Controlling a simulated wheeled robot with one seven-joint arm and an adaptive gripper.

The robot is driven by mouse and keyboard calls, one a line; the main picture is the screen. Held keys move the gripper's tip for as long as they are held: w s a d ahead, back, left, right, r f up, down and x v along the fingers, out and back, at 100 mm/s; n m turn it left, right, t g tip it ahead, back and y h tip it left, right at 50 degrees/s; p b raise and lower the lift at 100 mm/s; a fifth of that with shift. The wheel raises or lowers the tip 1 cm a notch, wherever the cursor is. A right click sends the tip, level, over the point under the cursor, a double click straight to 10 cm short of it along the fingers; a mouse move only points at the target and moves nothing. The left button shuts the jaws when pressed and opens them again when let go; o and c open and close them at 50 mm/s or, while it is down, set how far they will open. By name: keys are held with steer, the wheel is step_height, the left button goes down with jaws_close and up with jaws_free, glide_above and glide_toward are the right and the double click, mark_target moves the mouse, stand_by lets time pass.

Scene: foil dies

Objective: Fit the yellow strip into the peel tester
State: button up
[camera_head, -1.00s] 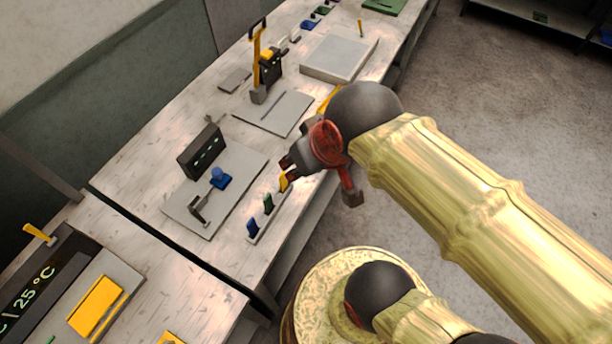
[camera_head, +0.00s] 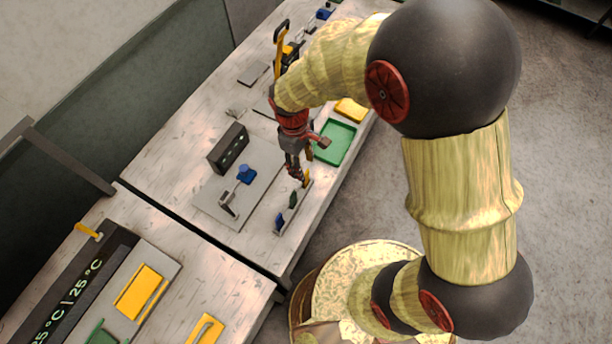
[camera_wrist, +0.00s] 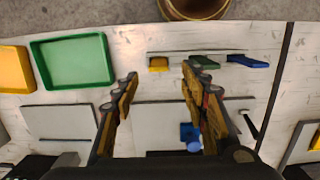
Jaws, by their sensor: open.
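The yellow strip (camera_head: 306,179) stands at the far end of a small light rack, beside a green strip (camera_head: 293,199) and a blue strip (camera_head: 279,220). In the wrist view the yellow strip (camera_wrist: 159,64) shows between my open fingers, just beyond their tips. My gripper (camera_head: 297,176) points down close above that end of the rack; its fingers (camera_wrist: 159,76) are apart with nothing between them. A grey plate (camera_head: 262,197) left of the rack carries a black box (camera_head: 228,148), a blue knob (camera_head: 246,174) and a dark clamp (camera_head: 229,203); this looks like the peel tester.
A green tray (camera_head: 336,143) and a yellow tray (camera_head: 350,110) lie farther along the bench edge. A yellow-handled press (camera_head: 281,45) stands beyond. Left, past a bench gap, is a unit with a temperature display (camera_head: 75,300). The floor at right is open.

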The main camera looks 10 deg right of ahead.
mark_target(306, 176)
steer(key=f, duration=0.7)
steer(key=shift+s+d+f+b, duration=0.1)
steer(key=shift+d+f+b, duration=0.25)
steer(key=shift+f, duration=0.05)
steer(key=c, duration=0.3)
steer(key=c, duration=0.7)
